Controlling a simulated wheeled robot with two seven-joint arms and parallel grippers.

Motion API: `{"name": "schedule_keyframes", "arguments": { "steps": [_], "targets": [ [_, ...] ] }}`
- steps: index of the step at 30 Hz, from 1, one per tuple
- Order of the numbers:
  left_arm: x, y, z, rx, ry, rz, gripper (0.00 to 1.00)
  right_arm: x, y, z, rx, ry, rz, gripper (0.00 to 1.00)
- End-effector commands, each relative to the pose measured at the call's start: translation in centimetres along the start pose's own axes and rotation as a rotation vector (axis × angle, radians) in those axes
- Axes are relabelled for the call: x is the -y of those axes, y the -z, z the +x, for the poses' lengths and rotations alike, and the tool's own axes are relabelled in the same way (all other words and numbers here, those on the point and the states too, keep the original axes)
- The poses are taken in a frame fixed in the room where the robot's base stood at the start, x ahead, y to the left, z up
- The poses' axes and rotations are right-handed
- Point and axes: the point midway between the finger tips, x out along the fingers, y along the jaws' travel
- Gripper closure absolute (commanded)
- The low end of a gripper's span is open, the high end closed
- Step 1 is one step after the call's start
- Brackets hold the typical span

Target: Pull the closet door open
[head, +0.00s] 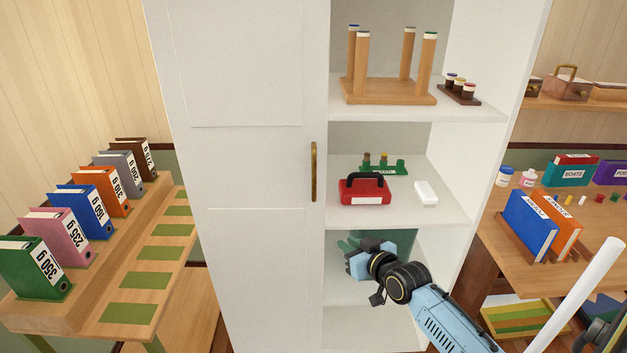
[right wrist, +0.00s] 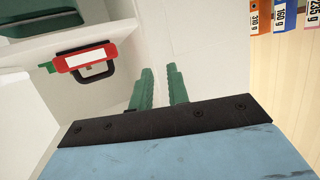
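The closet door (head: 255,240) is a tall white panel covering the left part of the white closet, and it looks shut. Its brass handle (head: 313,172) is a vertical bar near the door's right edge. My right gripper (head: 358,245) is in front of the closet's open right side, below and right of the handle and apart from it. In the right wrist view its two green fingers (right wrist: 160,88) stand a little apart with nothing seen between them, and a white surface lies behind. The handle does not show clearly there. My left gripper is not in view.
Open shelves hold a red toolbox (head: 364,190), a white block (head: 426,192) and an upturned wooden stool (head: 390,92). A bench with several binders (head: 88,212) stands left of the door. A table with books (head: 530,222) and a white pole (head: 578,295) are at right.

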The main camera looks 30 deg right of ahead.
Motion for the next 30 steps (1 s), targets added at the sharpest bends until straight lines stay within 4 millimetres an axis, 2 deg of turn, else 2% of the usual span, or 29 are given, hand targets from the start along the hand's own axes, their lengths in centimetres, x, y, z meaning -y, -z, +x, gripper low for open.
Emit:
{"name": "schedule_keyframes", "arguments": {
  "steps": [1,3,6,9,14,30],
  "targets": [
    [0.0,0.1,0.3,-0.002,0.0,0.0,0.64,0.1,4.3,-0.5,-0.082,0.017,-0.008,0.83],
    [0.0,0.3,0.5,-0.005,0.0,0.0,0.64,0.4,8.8,-1.4,-0.167,0.04,-0.013,0.83],
    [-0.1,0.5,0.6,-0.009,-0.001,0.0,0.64,0.8,12.9,-2.6,-0.245,0.065,-0.022,0.83],
    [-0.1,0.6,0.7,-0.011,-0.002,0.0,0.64,1.1,15.0,-3.2,-0.285,0.078,-0.028,0.83],
    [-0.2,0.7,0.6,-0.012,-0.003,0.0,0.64,1.3,15.9,-2.3,-0.296,0.082,-0.028,0.83],
    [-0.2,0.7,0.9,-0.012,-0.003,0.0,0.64,2.1,18.5,6.9,-0.294,0.08,-0.028,0.83]
  ]
}}
